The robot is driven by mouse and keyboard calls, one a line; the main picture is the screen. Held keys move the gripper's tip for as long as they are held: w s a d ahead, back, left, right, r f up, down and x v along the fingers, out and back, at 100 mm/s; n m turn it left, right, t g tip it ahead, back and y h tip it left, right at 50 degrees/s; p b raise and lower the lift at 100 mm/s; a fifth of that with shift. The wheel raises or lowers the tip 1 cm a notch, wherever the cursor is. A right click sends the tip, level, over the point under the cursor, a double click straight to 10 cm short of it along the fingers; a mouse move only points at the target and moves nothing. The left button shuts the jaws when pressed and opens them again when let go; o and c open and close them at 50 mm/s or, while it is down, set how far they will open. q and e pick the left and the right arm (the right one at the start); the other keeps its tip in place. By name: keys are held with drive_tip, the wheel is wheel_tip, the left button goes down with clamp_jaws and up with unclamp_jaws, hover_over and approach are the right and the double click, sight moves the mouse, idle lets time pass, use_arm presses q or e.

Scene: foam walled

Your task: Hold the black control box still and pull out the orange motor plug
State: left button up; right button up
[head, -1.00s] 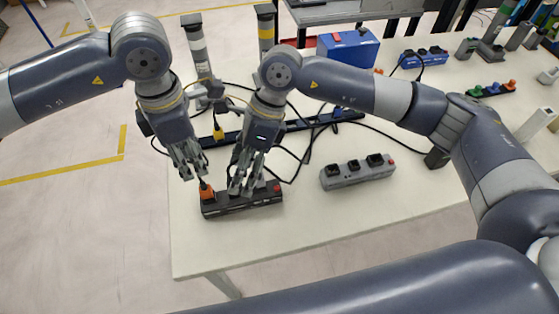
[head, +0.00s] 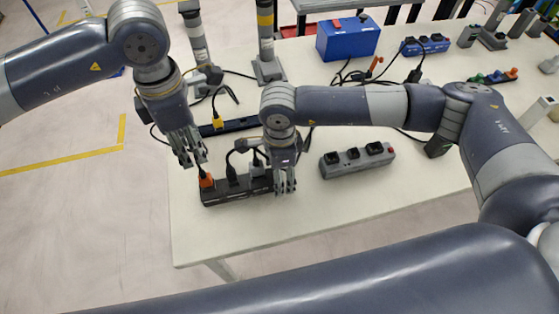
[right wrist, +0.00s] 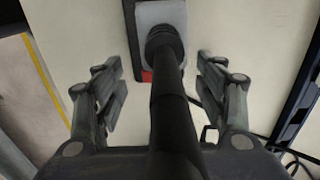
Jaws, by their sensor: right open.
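The black control box (head: 222,197) lies near the table's front left edge in the head view. The orange motor plug (head: 206,181) stands in its left end, with a dark cable rising from it. My left gripper (head: 191,161) is just above and left of the plug; its fingers look apart, with nothing clearly between them. My right gripper (head: 285,186) is at the box's right end, pointing down and hiding that end. In the right wrist view, its open fingers (right wrist: 163,95) stand on either side of a dark cable, with part of the box (right wrist: 129,22) and its red button (right wrist: 147,76) beyond.
Black plugs with cables (head: 232,177) stand in the box between my grippers. A grey box (head: 355,164) with black sockets lies to the right. A dark strip (head: 238,125) and a yellow plug (head: 218,123) lie behind. The table (head: 300,220) is clear in front.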

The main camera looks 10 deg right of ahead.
sight(202, 171)
drive_tip(key=shift+f, duration=0.65)
drive_tip(key=c, duration=1.3)
use_arm(q)
drive_tip(key=shift+o, duration=0.9)
drive_tip(key=shift+m, duration=0.8)
drive_tip(key=f, duration=0.7)
drive_tip(key=shift+s+d+f, duration=0.15)
drive_tip(key=shift+s, duration=0.15)
drive_tip(key=shift+w+f, duration=0.2)
drive_tip(key=shift+f, duration=1.1)
drive_tip(key=shift+w+f, duration=0.15)
drive_tip(key=shift+f, duration=1.15)
